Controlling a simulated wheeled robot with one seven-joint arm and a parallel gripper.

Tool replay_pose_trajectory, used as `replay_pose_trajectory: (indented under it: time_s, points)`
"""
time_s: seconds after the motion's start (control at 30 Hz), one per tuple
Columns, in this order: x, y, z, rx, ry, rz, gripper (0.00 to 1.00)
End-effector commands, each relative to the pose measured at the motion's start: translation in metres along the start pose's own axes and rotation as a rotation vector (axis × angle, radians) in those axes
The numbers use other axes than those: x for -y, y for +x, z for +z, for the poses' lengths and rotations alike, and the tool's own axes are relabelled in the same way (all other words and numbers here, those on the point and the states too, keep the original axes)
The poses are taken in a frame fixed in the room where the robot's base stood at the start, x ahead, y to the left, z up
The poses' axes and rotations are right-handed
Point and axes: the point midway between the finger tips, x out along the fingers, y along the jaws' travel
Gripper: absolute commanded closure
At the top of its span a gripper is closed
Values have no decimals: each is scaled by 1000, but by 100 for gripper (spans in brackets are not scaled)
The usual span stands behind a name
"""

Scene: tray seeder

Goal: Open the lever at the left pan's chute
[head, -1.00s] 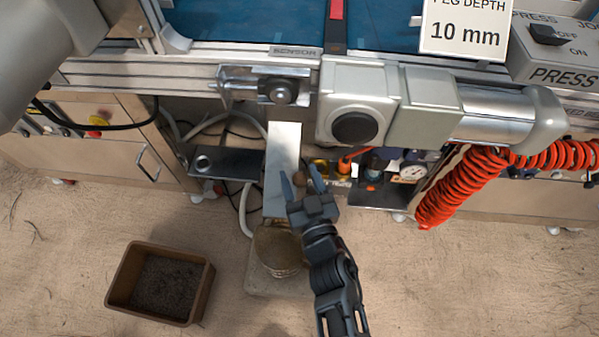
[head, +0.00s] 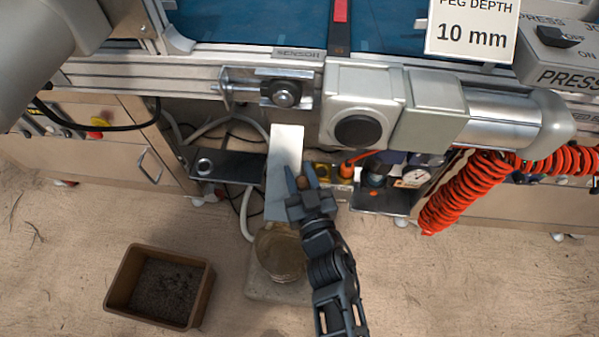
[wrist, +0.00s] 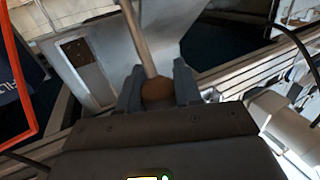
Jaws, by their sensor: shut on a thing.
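The lever's round brown knob (head: 302,182) sits between the two fingers of my gripper (head: 301,171) in the head view. In the wrist view the knob (wrist: 157,89) is between the dark fingers, and the lever's pale rod (wrist: 136,38) runs up from it. My gripper is shut on the knob. The bright metal chute (head: 285,148) slopes down just left of and behind my fingers. Its lower part is partly hidden by my gripper. A round container (head: 278,252) stands on the floor below the chute.
A brown bin of dark soil (head: 116,300) stands on the floor at the lower left. A dark bracket shelf (head: 228,165) is left of the chute. Gauges and fittings (head: 412,177) and a coiled red hose (head: 455,190) are at the right. The machine's frame overhangs above.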

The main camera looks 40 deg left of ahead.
Motion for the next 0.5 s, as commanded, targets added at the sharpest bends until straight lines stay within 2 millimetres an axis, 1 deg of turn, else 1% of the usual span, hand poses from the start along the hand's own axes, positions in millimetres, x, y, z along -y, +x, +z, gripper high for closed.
replay_pose_trajectory:
  time_s: [0.03, 0.1, 0.5]
  points:
    - [0, 1, -2, -5, 0, -1, 93]
    - [0, 1, -3, -5, 0, -2, 100]
    - [0, 1, -3, -13, -2, -2, 100]
